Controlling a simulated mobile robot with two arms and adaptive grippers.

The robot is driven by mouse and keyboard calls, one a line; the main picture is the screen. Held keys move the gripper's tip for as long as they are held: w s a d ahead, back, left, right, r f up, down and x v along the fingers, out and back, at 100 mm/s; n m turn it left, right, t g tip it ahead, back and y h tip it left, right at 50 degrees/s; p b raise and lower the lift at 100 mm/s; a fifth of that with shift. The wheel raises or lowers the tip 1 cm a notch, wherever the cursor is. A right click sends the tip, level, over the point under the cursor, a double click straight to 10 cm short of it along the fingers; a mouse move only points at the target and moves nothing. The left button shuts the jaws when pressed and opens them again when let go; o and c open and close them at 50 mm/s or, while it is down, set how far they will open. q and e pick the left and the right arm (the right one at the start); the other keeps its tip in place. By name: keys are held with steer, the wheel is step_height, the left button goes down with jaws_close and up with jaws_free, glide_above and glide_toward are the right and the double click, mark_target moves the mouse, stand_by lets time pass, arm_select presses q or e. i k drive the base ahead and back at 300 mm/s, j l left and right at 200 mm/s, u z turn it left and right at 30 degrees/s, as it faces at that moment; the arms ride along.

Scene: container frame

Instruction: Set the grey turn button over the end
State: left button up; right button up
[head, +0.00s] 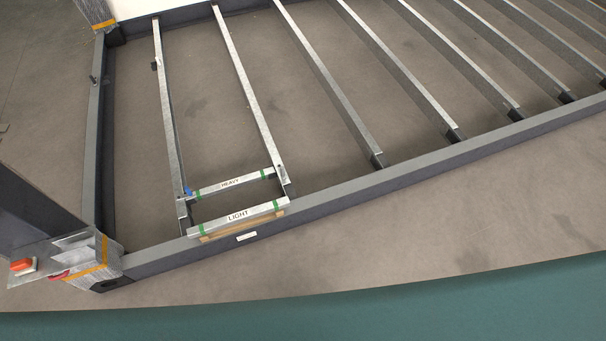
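The container frame (330,195) lies on the floor with several metal cross bars. I cannot tell for sure which part is the grey turn button. A small dark grey fitting (93,79) sits on the left rail, and another small fitting (154,66) is on the leftmost cross bar. A bar labelled HEAVY (230,183) and a bar labelled LIGHT (238,217) lie between the two leftmost cross bars, each with green bands near its ends. A small blue piece (188,191) is at the HEAVY bar's left end. Neither gripper is in view.
A dark post (35,208) stands at the left corner, with a plate carrying an orange-red piece (22,265) and a wrapped grey corner with an orange strap (100,262). Another wrapped post (95,12) is at the top left. Bare floor (220,285) lies in front of the frame.

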mark_target(282, 169)
steer(key=i+z, duration=0.15)
steer(key=i, duration=0.6)
steer(key=i+j+z, duration=0.1)
steer(key=i, duration=0.7)
